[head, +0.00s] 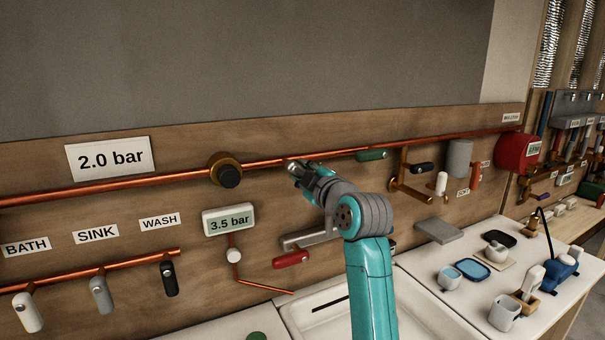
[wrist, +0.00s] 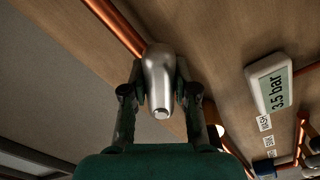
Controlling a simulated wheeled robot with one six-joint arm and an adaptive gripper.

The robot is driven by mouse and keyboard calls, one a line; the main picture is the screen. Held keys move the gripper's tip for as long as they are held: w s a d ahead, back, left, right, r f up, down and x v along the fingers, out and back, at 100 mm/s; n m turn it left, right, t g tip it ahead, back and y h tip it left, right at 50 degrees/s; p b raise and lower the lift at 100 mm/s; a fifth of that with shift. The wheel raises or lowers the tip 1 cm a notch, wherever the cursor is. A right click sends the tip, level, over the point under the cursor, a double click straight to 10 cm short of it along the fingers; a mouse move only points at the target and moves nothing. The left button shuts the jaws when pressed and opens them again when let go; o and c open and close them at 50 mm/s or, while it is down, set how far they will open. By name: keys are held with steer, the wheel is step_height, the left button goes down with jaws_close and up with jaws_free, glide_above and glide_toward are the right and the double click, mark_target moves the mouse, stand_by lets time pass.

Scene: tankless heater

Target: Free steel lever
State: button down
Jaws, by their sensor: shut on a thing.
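The steel lever (wrist: 160,78) shows in the wrist view as a rounded, shiny silver handle on the copper pipe. My gripper (wrist: 160,98) has one finger on each side of it and is shut on it. In the head view my gripper (head: 300,172) is at the upper copper pipe, right of the round brass fitting with a black knob (head: 229,176). There the gripper and arm hide most of the lever. I cannot tell from these views how the lever is turned.
A 3.5 bar display (head: 229,220) is left of my arm. A red-handled lever (head: 291,259) is below my gripper, and a green handle (head: 371,155) is to its right on the pipe. BATH, SINK and WASH levers hang at left. Cups and dishes stand on the counter (head: 470,325).

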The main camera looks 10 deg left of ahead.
steer(key=c, duration=0.9)
jaws_free()
steer(key=v, duration=1.2)
